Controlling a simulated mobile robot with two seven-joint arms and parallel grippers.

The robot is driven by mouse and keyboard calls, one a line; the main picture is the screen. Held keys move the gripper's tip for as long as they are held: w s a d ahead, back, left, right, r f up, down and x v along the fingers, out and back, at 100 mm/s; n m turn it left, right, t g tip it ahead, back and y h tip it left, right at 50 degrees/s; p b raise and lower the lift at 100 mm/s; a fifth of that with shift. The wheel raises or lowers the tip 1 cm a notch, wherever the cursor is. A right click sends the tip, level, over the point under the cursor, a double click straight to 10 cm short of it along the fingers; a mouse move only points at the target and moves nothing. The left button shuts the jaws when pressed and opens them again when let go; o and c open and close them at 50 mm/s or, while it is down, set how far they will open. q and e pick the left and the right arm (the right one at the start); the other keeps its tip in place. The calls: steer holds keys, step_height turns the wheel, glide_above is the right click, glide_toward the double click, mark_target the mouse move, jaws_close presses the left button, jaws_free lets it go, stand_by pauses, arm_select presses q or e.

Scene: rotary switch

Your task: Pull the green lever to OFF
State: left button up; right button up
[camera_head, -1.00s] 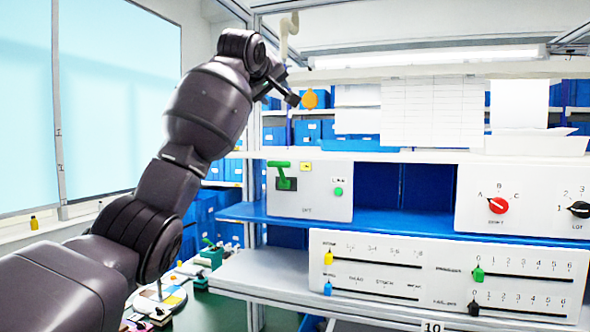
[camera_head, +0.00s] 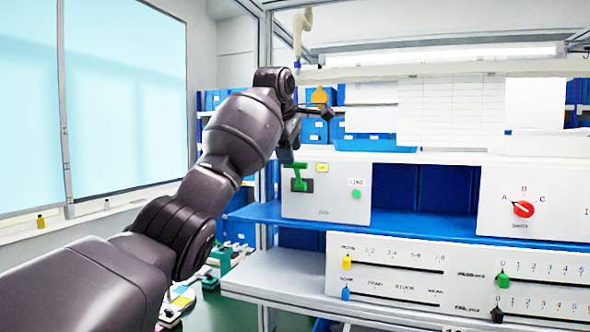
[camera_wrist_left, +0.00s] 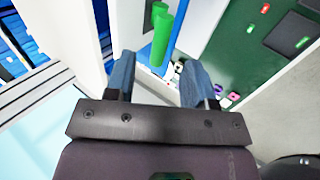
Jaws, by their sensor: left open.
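The green lever (camera_head: 299,173) sits on the front of a white panel box (camera_head: 325,203) on the upper blue shelf; its grip is at the top of its dark slot. My left gripper (camera_head: 306,134) is open and empty in front of and slightly above the lever. In the left wrist view the green lever (camera_wrist_left: 163,36) shows just ahead of the open blue fingers (camera_wrist_left: 158,62), lined up with the gap between them, with no clear contact. My right gripper is not in view.
A green button (camera_head: 356,194) is right of the lever. A box with a red knob (camera_head: 523,209) stands further right. A slider panel (camera_head: 400,270) with yellow, blue, green and black knobs sits below. A metal post (camera_head: 265,200) rises left of the lever box.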

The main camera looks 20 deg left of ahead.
mark_target(295, 171)
arm_select(q)
steer(key=p+x, duration=0.1)
steer(key=x, duration=0.6)
steer(key=shift+p, duration=0.3)
steer(key=shift+r, duration=0.1)
jaws_close()
